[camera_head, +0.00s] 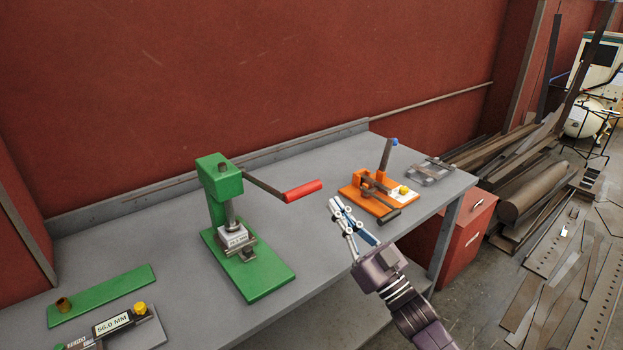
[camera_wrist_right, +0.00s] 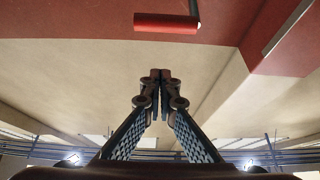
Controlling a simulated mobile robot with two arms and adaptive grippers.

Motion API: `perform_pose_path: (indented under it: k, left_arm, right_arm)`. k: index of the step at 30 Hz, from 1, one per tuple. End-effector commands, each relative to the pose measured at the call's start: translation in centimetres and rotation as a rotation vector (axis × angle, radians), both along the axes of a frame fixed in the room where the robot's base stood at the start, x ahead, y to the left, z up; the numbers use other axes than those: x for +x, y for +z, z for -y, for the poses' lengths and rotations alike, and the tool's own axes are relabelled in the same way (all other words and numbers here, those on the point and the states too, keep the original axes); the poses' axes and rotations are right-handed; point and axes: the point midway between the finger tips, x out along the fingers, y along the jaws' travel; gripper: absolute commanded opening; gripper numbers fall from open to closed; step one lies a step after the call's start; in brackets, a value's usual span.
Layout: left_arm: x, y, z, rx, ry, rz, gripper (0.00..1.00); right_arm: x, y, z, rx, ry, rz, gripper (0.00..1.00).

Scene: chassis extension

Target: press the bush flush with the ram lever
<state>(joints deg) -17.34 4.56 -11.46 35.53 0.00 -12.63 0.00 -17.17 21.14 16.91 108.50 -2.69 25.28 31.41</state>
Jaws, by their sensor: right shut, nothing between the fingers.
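A green arbor press (camera_head: 219,185) stands on the grey bench. Its lever (camera_head: 266,185) reaches out to the right and ends in a red grip (camera_head: 302,190). The ram (camera_head: 231,212) points down at a light metal block (camera_head: 236,238) on the press base; a bush there cannot be made out. My right gripper (camera_head: 337,205) is shut and empty, just right of the red grip and apart from it. In the right wrist view the shut fingertips (camera_wrist_right: 160,75) point up toward the red grip (camera_wrist_right: 166,23), with a gap between. My left gripper is not in view.
An orange toggle-clamp fixture (camera_head: 372,196) and a small grey fixture (camera_head: 430,171) stand on the right of the bench. A green strip with a brown ring (camera_head: 63,304) and a gauge marked 56.0 MM (camera_head: 112,325) lie at the front left. A red cabinet (camera_head: 465,235) stands below.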

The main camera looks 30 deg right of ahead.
Motion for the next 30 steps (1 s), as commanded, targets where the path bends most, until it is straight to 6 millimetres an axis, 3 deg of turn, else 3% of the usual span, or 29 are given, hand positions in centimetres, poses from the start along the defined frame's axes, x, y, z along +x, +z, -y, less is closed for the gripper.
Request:
perform_pose_path:
  k: [5,15,21,30]
  left_arm:
    - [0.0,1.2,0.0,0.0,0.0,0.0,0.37]
    - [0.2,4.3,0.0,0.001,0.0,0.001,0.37]
    - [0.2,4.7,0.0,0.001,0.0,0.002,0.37]
    - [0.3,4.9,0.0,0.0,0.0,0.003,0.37]
  right_arm:
    - [2.2,1.6,-0.2,-0.002,0.0,0.004,0.0]
    - [8.4,5.1,-0.7,0.0,0.001,0.004,0.0]
    - [8.9,2.0,-0.7,0.001,0.0,-0.001,0.0]
    - [9.1,0.6,-0.8,-0.002,0.001,0.002,0.0]
